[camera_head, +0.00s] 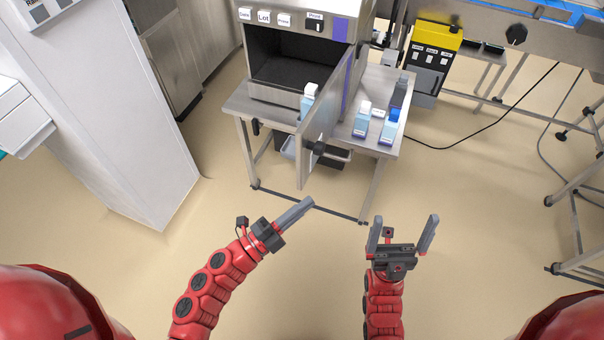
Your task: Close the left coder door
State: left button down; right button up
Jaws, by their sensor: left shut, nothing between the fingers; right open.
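The coder (293,98) is a steel box with a dark open compartment, standing on a steel table. Its grey door (325,120) is hinged on the right side and swung wide open toward me, with a dark knob (315,147) low on it. My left gripper (309,203) is shut and empty, in front of and below the door's lower edge, apart from it. My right gripper (404,220) is open and empty, to the right of the door and nearer to me, with its fingers pointing away from me.
Several small bottles, one a blue-capped bottle (388,127), stand on the table (241,106) around the door. A yellow-topped box (433,50) is at the back right, with a black cable on the floor. A white cabinet (110,110) stands at left. The floor around my grippers is clear.

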aim_at(302, 172)
pick_arm(q)
jog(key=w+a+f+m+y, duration=0.2)
jog(key=w+a+f+y, duration=0.1)
jog(key=w+f+y, duration=0.1)
jog(key=w+p, duration=0.1)
jog(key=w, duration=0.2)
jog(key=w+d+p, duration=0.1)
jog(key=w, duration=0.2)
jog(key=w+d+p, duration=0.1)
jog(key=w+p, duration=0.1)
jog(key=shift+w+d+f, duration=0.1)
jog(key=shift+w+d, duration=0.1)
jog(key=shift+w, duration=0.2)
jog(key=shift+f, duration=0.1)
jog(key=shift+a, duration=0.1)
